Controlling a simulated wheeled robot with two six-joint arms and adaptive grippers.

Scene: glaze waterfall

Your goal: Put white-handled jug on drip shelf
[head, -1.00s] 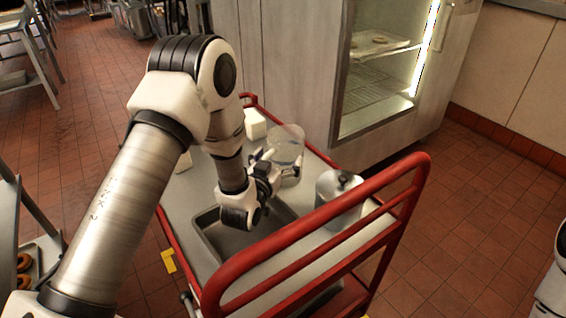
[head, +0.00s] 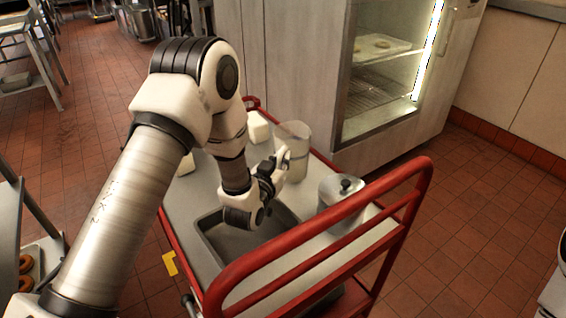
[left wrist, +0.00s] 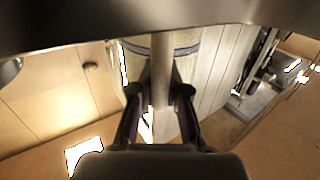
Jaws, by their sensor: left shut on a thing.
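The clear jug (head: 297,150) is at the far side of the red cart's top in the head view, roughly upright. I cannot tell whether its base touches the cart top. My left gripper (head: 282,162) is shut on its handle. In the left wrist view, the pale handle (left wrist: 162,68) runs between the fingers of my left gripper (left wrist: 160,92), with the jug's clear wall (left wrist: 186,52) behind it. A lit cabinet with a wire shelf (head: 376,97) stands behind the cart; I cannot tell if this is the drip shelf. My right gripper is out of view.
The cart (head: 425,185) has a red rail in front. On it are a grey tray (head: 225,240), a lidded metal pot (head: 340,195) and white blocks (head: 257,125). The cabinet's upper shelf (head: 380,47) holds a small tray.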

